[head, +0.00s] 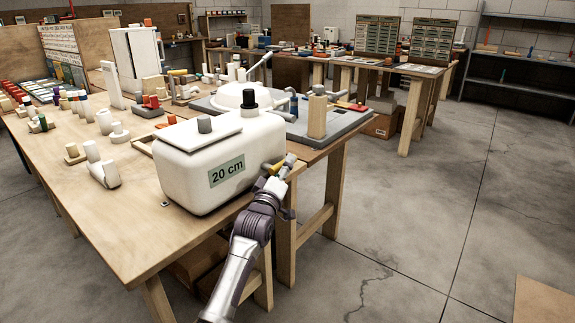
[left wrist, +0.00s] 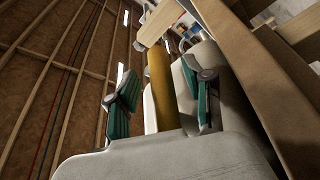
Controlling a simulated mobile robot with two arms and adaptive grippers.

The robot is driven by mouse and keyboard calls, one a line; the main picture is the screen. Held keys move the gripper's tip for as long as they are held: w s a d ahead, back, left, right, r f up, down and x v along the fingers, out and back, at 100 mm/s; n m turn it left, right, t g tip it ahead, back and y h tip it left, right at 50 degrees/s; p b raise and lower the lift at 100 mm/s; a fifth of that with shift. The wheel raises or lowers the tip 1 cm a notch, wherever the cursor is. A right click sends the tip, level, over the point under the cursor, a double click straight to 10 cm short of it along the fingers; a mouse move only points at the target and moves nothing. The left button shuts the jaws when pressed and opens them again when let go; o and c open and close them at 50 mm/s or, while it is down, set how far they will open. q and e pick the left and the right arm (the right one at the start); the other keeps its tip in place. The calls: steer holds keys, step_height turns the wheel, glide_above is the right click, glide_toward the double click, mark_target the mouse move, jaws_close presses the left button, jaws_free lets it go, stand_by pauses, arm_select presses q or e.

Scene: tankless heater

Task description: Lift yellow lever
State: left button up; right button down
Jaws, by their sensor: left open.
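The yellow lever (head: 271,168) sticks out from the right end of a white tank (head: 207,172) labelled "20 cm", low on its side. My left gripper (head: 282,168) is at the lever, beside the tank and near the table's edge. In the left wrist view the lever (left wrist: 159,88) stands as a yellow bar between the two green-padded fingers of my left gripper (left wrist: 160,96). The fingers are open, with a gap visible on each side of the bar. Whether either pad touches it cannot be told. My right gripper is not in view.
The tank stands on a wooden table (head: 115,228) crowded with blocks and small fittings. A grey unit (head: 345,122) with a wooden block on it stands behind the lever. The concrete floor (head: 440,200) to the right is mostly clear.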

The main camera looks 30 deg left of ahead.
arm_select(q)
steer(key=shift+x, duration=1.2)
jaws_close()
